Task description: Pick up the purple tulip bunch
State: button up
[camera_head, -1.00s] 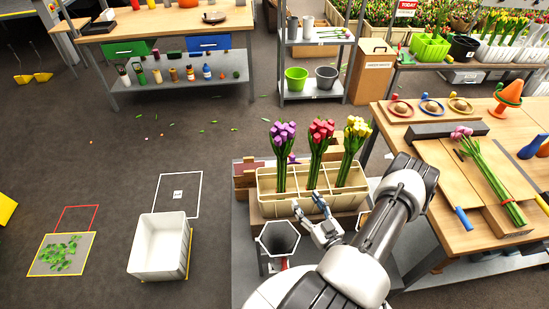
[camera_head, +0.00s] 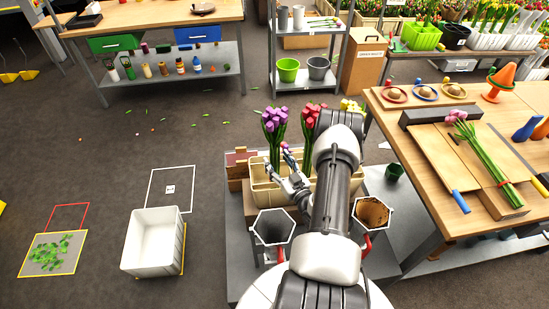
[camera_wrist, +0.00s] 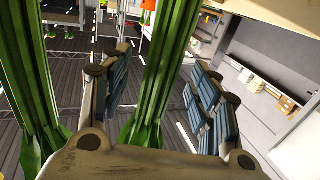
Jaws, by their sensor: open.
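The purple tulip bunch (camera_head: 274,124) stands upright in the left part of a cream divided crate (camera_head: 262,197), its lower stems partly hidden by the crate and my gripper. My gripper (camera_head: 284,170) is open at the front of the crate, close to these stems. In the wrist view, one green stem bunch (camera_wrist: 166,75) shows between the two spread fingers of my gripper (camera_wrist: 160,88), and another (camera_wrist: 35,90) stands outside them at the left. Their blossoms are out of that view, so I cannot tell which is purple.
The red tulip bunch (camera_head: 310,116) stands close right of the purple one. The yellow bunch (camera_head: 352,107) is mostly hidden behind my arm. Two hexagonal pots (camera_head: 273,228) (camera_head: 372,213) stand before the crate. A workbench (camera_head: 450,215) is at right; open floor lies left.

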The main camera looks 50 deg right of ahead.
jog(key=shift+x, duration=1.2)
jog(key=shift+c, duration=0.6)
grip_shut()
